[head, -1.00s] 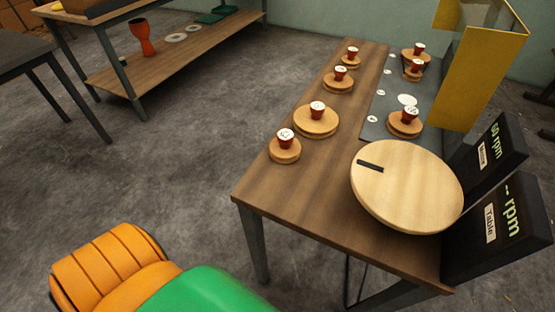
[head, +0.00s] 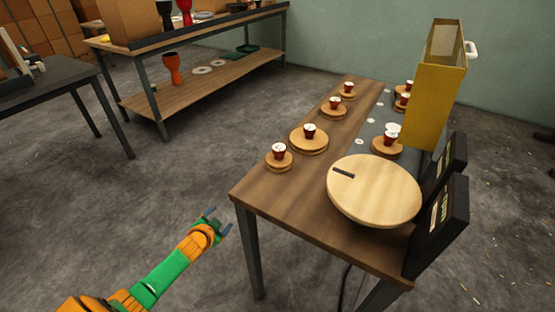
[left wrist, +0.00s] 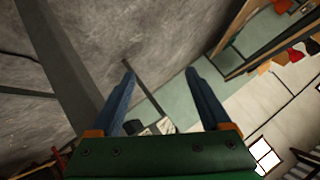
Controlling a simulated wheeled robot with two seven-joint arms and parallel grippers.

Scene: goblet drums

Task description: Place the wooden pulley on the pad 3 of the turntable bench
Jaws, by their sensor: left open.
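The turntable bench (head: 255,195) stands right of centre in the head view. A large pale wooden turntable disc (head: 375,190) with a dark slot is at its near end. Several round wooden pulleys with red cup-like tops stand along the wooden strip, among them the nearest (head: 270,164), a wider one (head: 299,144) and one farther back (head: 326,111). More, including one pulley (head: 378,151), stand on the grey panel (head: 371,132) with white round marks; their numbers are unreadable. My left gripper (head: 219,221) is open and empty over the floor, left of the bench; its fingers show in the left wrist view (left wrist: 160,85).
A yellow open box (head: 435,100) rises at the bench's right edge, with dark display boxes (head: 440,230) nearer. A shelf table (head: 190,85) holding red goblets (head: 172,70) stands back left. A dark table (head: 60,85) is far left. The floor between is clear.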

